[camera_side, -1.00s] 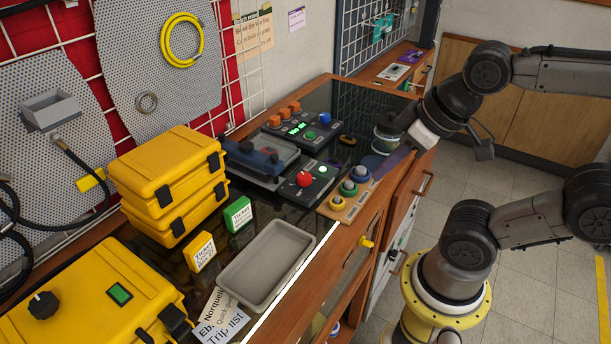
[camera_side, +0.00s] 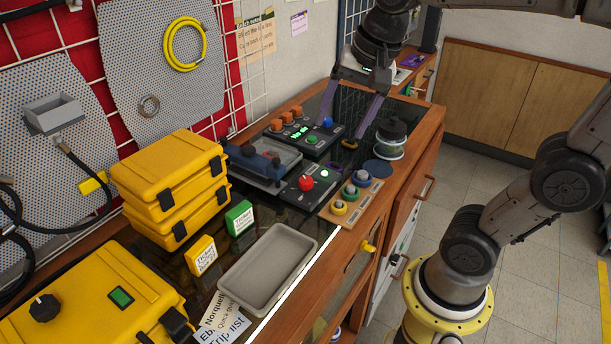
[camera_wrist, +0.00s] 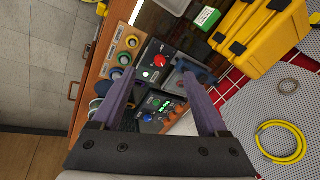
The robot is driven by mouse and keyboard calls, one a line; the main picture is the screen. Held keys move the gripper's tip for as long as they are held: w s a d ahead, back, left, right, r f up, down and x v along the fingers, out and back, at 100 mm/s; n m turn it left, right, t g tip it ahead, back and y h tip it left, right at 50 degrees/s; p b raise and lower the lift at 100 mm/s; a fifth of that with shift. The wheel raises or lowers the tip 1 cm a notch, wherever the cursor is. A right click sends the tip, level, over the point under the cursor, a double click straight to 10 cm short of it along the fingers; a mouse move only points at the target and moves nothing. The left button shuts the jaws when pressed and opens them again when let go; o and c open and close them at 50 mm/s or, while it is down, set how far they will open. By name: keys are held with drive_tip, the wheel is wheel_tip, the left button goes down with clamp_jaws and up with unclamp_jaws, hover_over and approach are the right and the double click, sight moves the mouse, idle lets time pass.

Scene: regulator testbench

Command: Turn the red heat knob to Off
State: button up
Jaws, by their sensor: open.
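The red knob (camera_side: 306,183) sits on a dark control box (camera_side: 297,196) in the middle of the glass-topped bench. In the wrist view the red knob (camera_wrist: 160,61) shows ahead, between my two fingers and past their tips. Its pointer and labels are too small to read. My gripper (camera_side: 345,127) is open and empty, with its purple fingers pointing down over the back of the bench, behind the red knob and apart from it. In the wrist view my gripper (camera_wrist: 154,72) has its fingers wide apart.
Behind the knob's box stands another box with orange knobs (camera_side: 287,117), a green display and a blue knob (camera_side: 327,122). A wooden board (camera_side: 339,212) with coloured buttons is at right. Yellow cases (camera_side: 165,170) and a grey tray (camera_side: 265,267) stand at left and in front.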

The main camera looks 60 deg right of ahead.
drive_tip(key=w+d+f+m+g, duration=0.2)
drive_tip(key=w+d+f+m, duration=0.15)
drive_tip(key=w, duration=0.55)
drive_tip(key=m+g, duration=0.2)
approach(305, 180)
wheel_tip(305, 180, down, 9)
drive_tip(key=shift+s+d+r, duration=0.1)
drive_tip(key=shift+d, duration=0.05)
drive_tip(key=shift+c, duration=0.4)
clamp_jaws()
